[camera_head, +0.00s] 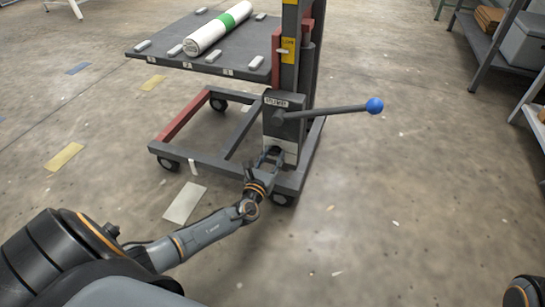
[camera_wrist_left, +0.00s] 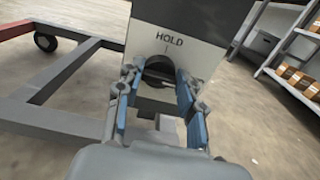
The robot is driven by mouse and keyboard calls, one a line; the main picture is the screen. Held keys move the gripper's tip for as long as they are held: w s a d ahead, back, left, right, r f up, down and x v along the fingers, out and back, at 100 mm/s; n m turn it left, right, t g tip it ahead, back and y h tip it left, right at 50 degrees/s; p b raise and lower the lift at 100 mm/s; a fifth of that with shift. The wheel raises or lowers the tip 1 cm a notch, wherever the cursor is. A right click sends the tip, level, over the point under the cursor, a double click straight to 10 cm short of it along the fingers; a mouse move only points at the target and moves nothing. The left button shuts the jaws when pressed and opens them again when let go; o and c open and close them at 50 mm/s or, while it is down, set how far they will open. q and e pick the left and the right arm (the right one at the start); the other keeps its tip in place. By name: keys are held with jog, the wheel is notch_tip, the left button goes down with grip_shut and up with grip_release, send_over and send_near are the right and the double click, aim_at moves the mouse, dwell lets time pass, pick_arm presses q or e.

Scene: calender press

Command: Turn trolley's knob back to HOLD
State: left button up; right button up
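The trolley (camera_head: 228,166) has a dark column box (camera_head: 284,101) with a pale lower panel (camera_head: 283,148). In the left wrist view this panel (camera_wrist_left: 184,18) reads HOLD, with a short mark below the word. The dark round knob (camera_wrist_left: 160,70) sits just under that mark; its pointer direction is not clear. My left gripper (camera_head: 268,156) is at the front of the panel. In the left wrist view my left gripper (camera_wrist_left: 159,86) has its blue-padded fingers apart, one on each side of the knob; contact is not clear. My right gripper is out of view.
A lever with a blue ball (camera_head: 375,106) sticks out right from the box. The trolley's platform (camera_head: 212,52) carries a white roll (camera_head: 218,28) with a green band. Shelving (camera_head: 497,42) stands at the upper right. The floor between is clear.

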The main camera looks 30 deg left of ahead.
pick_arm(q)
jog(key=c, duration=0.3)
